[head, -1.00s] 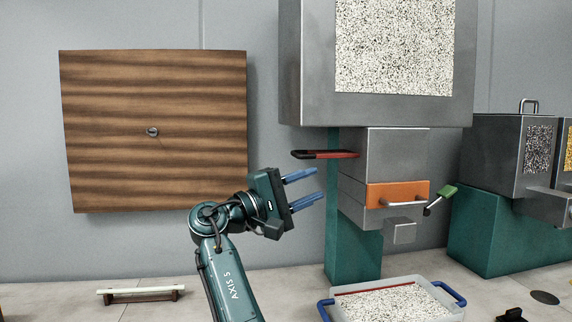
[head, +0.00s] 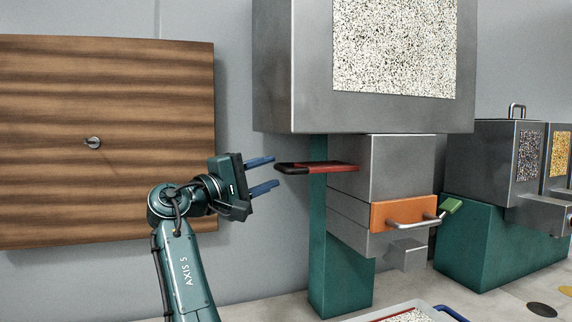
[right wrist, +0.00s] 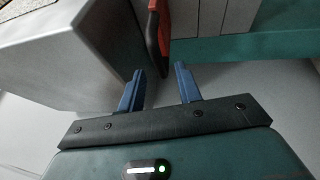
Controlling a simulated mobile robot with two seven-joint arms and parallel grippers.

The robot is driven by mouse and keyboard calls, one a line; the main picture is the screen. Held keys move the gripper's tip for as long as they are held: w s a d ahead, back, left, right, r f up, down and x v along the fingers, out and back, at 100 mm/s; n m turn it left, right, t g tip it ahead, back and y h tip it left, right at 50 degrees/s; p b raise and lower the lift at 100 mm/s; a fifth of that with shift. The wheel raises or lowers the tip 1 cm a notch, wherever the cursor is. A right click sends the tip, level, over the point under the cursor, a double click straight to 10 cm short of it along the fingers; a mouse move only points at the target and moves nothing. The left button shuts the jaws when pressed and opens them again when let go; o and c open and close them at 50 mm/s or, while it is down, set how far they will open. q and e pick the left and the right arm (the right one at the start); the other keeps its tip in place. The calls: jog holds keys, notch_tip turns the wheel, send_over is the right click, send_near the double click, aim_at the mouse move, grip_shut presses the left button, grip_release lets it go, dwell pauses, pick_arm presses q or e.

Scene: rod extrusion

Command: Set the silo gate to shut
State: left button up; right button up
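The silo (head: 280,70) is a large grey box with a speckled window, above a grey neck. The silo gate is a flat red plate (head: 335,167) with a black end (head: 290,168); it sticks out to the left of the neck, just under the silo. My right gripper (head: 276,171) is open and empty, its two blue fingers pointing at the black end from the left. In the right wrist view the red plate (right wrist: 158,35) lies beyond the open fingers (right wrist: 160,72). The head view does not settle whether they touch it. My left gripper is out of view.
An orange panel with a metal bar handle (head: 405,213) and a green-gripped lever (head: 452,206) sit lower on the neck. A bin of pellets (head: 440,308) stands below. A wooden board (head: 60,130) hangs at left. Smaller hoppers (head: 495,160) stand at right.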

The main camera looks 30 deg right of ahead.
aim_at(278, 167)
jog(key=x, duration=0.6)
jog(key=shift+d, duration=0.1)
grip_shut()
jog(key=shift+r, duration=0.15)
jog(key=shift+p, duration=0.3)
